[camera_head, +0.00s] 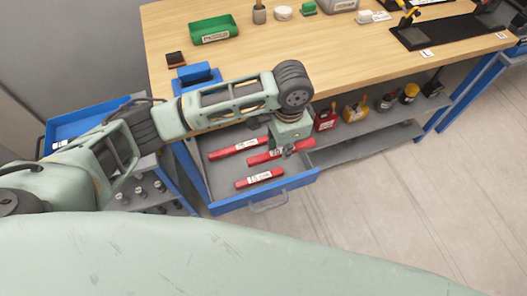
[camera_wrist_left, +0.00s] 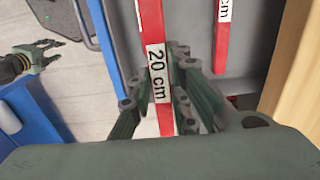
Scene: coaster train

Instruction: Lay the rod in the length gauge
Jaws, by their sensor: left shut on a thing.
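My left gripper (camera_head: 287,150) is inside or just above the open drawer (camera_head: 222,180), shut on a red rod (camera_head: 262,158). In the left wrist view that rod (camera_wrist_left: 151,20) runs between the fingers, with a white label reading 20 cm. I cannot tell whether it is clear of the drawer floor. Two other red rods lie in the drawer: one behind to the left (camera_head: 222,153), one in front (camera_head: 246,184). My right gripper (camera_wrist_left: 50,52) shows in the left wrist view, apparently open and empty. I cannot make out the length gauge for certain.
A blue block (camera_head: 195,74) stands on the wooden bench (camera_head: 260,52), near a green bin (camera_head: 213,30) and a small dark block (camera_head: 176,59). A black mat with tools (camera_head: 440,32) lies at right. Padlock-like red and yellow items sit on the shelf below. The bench middle is clear.

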